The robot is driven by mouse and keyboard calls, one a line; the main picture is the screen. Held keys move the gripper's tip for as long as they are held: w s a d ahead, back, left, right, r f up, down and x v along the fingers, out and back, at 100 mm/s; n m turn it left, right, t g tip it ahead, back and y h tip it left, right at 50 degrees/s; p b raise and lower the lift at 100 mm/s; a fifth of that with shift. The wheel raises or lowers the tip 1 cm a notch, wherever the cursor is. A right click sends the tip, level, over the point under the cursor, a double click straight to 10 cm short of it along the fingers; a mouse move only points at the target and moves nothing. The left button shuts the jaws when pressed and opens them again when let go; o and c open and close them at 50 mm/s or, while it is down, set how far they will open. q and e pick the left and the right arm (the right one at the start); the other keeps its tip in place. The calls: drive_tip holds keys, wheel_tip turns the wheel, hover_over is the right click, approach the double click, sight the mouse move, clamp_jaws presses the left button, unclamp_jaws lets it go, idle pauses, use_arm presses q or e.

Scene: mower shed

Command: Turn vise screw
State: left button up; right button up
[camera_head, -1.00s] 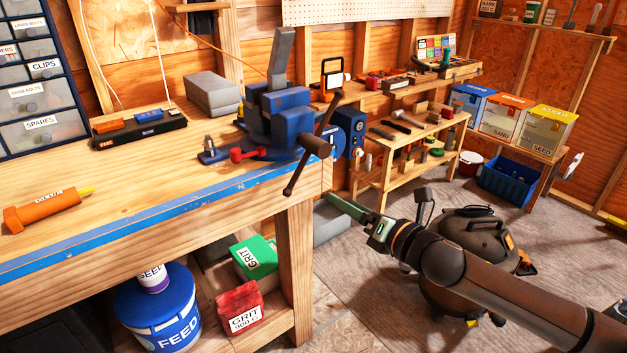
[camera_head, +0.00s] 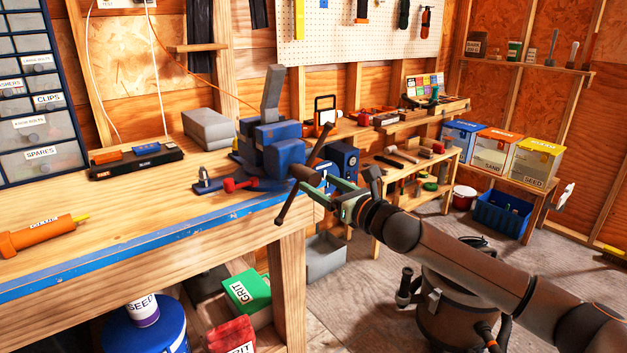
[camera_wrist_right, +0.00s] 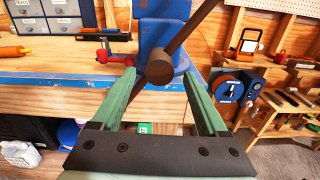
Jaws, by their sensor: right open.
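The blue vise (camera_head: 268,152) stands on the wooden workbench near its right end, with a grey upright piece in its jaws. Its dark screw head (camera_head: 303,173) faces the room and carries a long dark handle bar (camera_head: 287,205) tilted from upper right to lower left. In the right wrist view the round screw head (camera_wrist_right: 159,70) shows between the fingertips, with the bar (camera_wrist_right: 192,22) running up right. My right gripper (camera_head: 326,185) is open, its green fingers pointing at the screw head. Whether they touch it, I cannot tell. My left gripper is out of view.
A red-handled tool (camera_head: 240,184) lies beside the vise on the workbench (camera_head: 130,225). An orange glue tube (camera_head: 40,236) lies at the left. A lower wooden table with tools (camera_head: 420,158) stands behind my right arm. Floor right of the bench is partly clear.

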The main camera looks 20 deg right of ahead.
sight(315, 181)
drive_tip(key=shift+x, duration=1.55)
clamp_jaws()
